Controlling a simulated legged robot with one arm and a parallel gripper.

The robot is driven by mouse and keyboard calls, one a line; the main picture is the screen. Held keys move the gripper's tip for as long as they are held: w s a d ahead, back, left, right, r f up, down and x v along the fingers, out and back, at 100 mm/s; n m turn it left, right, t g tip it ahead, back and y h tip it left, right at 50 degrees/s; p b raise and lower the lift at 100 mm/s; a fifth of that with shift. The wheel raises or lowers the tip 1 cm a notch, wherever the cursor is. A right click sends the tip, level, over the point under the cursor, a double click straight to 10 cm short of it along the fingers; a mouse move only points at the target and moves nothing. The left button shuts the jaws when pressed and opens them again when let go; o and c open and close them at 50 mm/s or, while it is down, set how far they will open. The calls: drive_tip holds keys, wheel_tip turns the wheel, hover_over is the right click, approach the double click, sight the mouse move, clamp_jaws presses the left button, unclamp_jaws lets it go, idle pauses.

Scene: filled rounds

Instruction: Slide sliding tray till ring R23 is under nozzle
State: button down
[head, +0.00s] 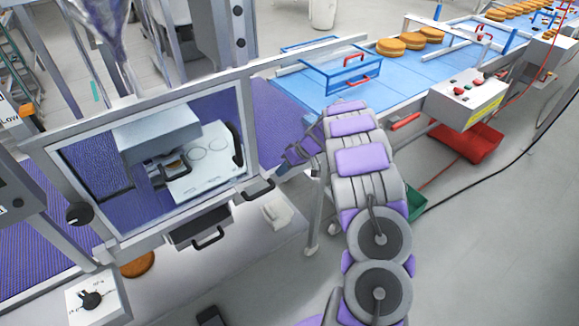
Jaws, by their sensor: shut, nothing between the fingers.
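The white sliding tray (208,172) shows through the framed window at left, with faint ring outlines on its top and a dark handle (236,143) at its right end. The ring labels are too small to read, so I cannot tell which is R23. A grey boxy head (155,128) stands over the tray's left part. The nozzle itself is hard to make out, and what lies under it is hidden. My gripper (283,168) is shut and empty, just right of the window frame, apart from the tray handle. My arm partly hides its far side.
The metal window frame (249,125) stands between the tray and the space at right. A dark drawer with a handle (208,238) sits below it. A blue conveyor (425,68) carries brown rounds (391,47) behind my arm. A control box (466,98) stands at right.

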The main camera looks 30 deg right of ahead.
drive_tip(key=shift+a, duration=1.25)
drive_tip(key=shift+a+f+b, duration=0.1)
drive_tip(key=shift+b, duration=0.65)
drive_tip(key=shift+a, duration=0.1)
